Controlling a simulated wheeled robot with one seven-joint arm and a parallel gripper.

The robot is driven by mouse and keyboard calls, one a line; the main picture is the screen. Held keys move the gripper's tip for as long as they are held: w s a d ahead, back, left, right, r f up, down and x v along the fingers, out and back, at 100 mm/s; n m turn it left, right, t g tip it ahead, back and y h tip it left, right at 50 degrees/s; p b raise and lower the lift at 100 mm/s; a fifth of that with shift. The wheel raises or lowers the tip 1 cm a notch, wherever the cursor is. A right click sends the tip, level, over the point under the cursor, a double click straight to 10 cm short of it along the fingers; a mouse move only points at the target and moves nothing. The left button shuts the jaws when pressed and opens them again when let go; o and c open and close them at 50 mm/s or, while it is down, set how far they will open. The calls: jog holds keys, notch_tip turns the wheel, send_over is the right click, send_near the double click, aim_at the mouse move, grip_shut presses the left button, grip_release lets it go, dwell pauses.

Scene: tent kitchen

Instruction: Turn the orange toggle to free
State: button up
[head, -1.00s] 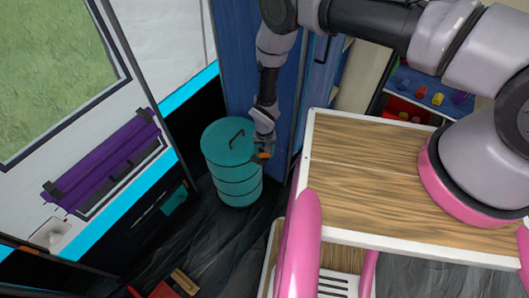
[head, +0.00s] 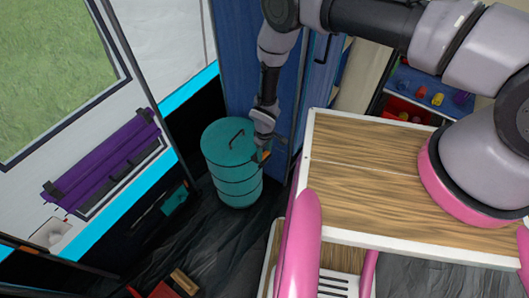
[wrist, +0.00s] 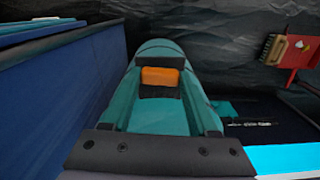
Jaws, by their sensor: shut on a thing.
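The orange toggle (head: 265,157) is a small bright patch at the upper right side of the teal barrel (head: 232,182). My gripper (head: 264,148) reaches down to it from above, beside the barrel's lid. In the wrist view the orange toggle (wrist: 160,76) sits as a small block between the dark fingertips of my gripper (wrist: 160,84), which is shut on it. Teal surfaces show around the fingertips. Any marking for free is not readable, and part of the toggle is hidden by the fingers.
A blue cabinet (head: 245,60) stands right behind the barrel and my forearm. A wooden-topped counter (head: 365,160) with a white edge lies to the right. A purple rolled item (head: 103,160) is on the left wall. A red-and-wood brush-like item (wrist: 291,51) lies on the dark floor.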

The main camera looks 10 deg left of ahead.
aim_at(265, 154)
jog(key=shift+n, duration=0.6)
jog(key=o, duration=1.4)
notch_tip(265, 154, up, 11)
jog(key=shift+f, duration=0.1)
